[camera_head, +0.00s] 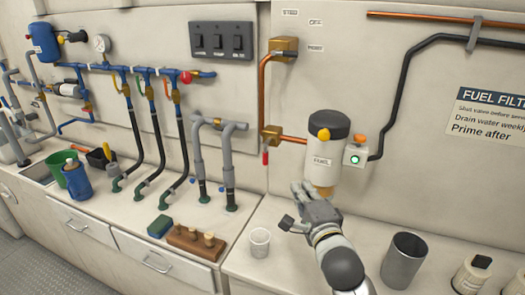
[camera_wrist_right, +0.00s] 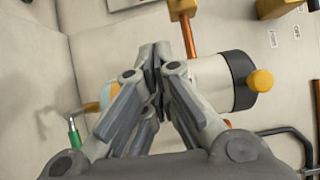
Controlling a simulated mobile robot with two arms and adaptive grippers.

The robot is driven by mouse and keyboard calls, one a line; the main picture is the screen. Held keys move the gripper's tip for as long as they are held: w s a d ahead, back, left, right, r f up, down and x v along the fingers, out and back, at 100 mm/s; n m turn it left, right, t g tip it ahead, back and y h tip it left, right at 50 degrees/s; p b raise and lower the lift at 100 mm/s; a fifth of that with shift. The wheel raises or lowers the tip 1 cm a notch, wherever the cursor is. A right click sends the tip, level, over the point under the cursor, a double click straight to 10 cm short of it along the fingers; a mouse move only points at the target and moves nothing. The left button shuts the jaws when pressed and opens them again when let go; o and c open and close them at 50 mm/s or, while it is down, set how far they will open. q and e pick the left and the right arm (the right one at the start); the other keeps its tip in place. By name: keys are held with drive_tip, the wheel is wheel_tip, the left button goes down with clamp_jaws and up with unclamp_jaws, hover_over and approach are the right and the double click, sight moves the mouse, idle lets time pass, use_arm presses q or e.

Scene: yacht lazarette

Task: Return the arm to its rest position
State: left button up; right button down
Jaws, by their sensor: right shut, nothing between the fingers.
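My right gripper (camera_head: 301,190) is in front of the lower part of the fuel filter (camera_head: 322,172) on the wall in the head view. Its fingers are closed together and hold nothing. In the right wrist view the gripper (camera_wrist_right: 158,55) is shut, with the filter's dark cap and yellow knob (camera_wrist_right: 260,80) just beyond it to the right. I cannot tell whether the fingertips touch the filter. My right arm reaches up from the bottom of the head view over the counter. My left gripper is not in view.
Under and beside the right arm, a white cup (camera_head: 260,242) and a grey metal cup (camera_head: 404,260) stand on the counter (camera_head: 300,270). A wooden block with pegs (camera_head: 194,243) and a green-blue sponge (camera_head: 160,227) lie to the left.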

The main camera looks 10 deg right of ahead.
drive_tip(key=s+f+n+g, duration=0.8)
drive_tip(key=s+f, duration=0.4)
drive_tip(key=f, duration=0.4)
drive_tip(key=s+f+n+g, duration=0.3)
drive_tip(key=s+f+n, duration=0.25)
drive_tip(key=s, duration=0.55)
drive_tip(key=s+f+n+g, duration=0.45)
drive_tip(key=s+n, duration=0.25)
drive_tip(key=s, duration=0.4)
drive_tip(key=s+f+x, duration=0.1)
drive_tip(key=s+x, duration=0.2)
drive_tip(key=x, duration=0.9)
drive_tip(key=s+x, duration=0.3)
drive_tip(key=x, duration=0.9)
drive_tip(key=s+d+f+g, duration=0.1)
drive_tip(key=s+d+f, duration=0.1)
drive_tip(key=s+f, duration=1.5)
drive_tip(key=shift+s+d+f+g, duration=0.15)
drive_tip(key=shift+f+g, duration=0.2)
drive_tip(key=shift+f, duration=0.15)
